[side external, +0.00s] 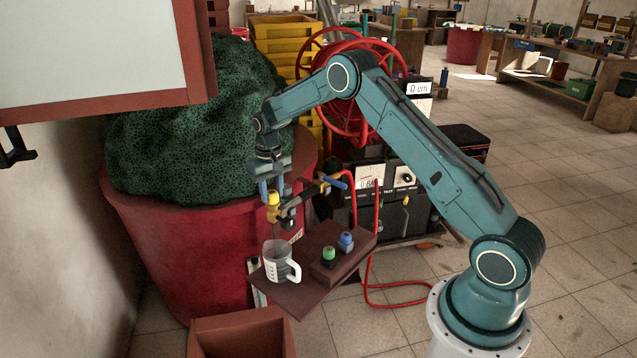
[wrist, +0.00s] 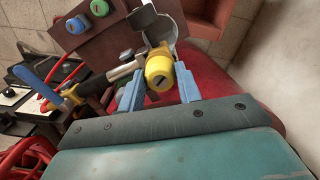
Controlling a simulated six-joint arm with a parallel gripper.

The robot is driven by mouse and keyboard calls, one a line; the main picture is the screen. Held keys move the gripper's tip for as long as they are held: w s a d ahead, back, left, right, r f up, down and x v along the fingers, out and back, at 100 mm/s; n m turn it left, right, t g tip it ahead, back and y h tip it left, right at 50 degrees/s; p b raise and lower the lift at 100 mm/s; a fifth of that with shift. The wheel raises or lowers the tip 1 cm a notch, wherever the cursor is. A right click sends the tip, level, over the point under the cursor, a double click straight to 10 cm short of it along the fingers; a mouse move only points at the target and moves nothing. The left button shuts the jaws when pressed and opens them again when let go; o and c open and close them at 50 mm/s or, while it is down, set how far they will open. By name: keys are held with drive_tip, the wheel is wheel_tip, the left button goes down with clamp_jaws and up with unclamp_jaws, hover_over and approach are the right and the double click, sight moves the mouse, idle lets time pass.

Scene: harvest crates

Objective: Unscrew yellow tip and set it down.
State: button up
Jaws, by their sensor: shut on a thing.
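The yellow tip (side external: 273,199) is at the dark fitting (side external: 287,214) above the brown stand; I cannot tell whether its thread is engaged. My gripper (side external: 271,190) points down from above and is shut on the yellow tip. A green tip (side external: 329,255) and a blue tip (side external: 346,240) stand on the brown block (side external: 350,257), to the right of and below my gripper.
A clear measuring cup (side external: 279,262) stands on the brown stand below the fitting. A blue lever (side external: 336,180) and a red hose (side external: 377,205) are to the right. A red tub (side external: 170,260) is behind, and a brown crate (side external: 240,322) is in front.

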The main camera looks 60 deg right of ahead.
drive_tip(key=shift+d, duration=0.1)
idle(0.3)
drive_tip(key=shift+n, duration=1.2)
drive_tip(key=shift+n, duration=0.6)
drive_tip(key=shift+n, duration=0.8)
drive_tip(key=shift+d+n, duration=0.1)
drive_tip(key=shift+n, duration=0.2)
drive_tip(key=shift+n, duration=0.6)
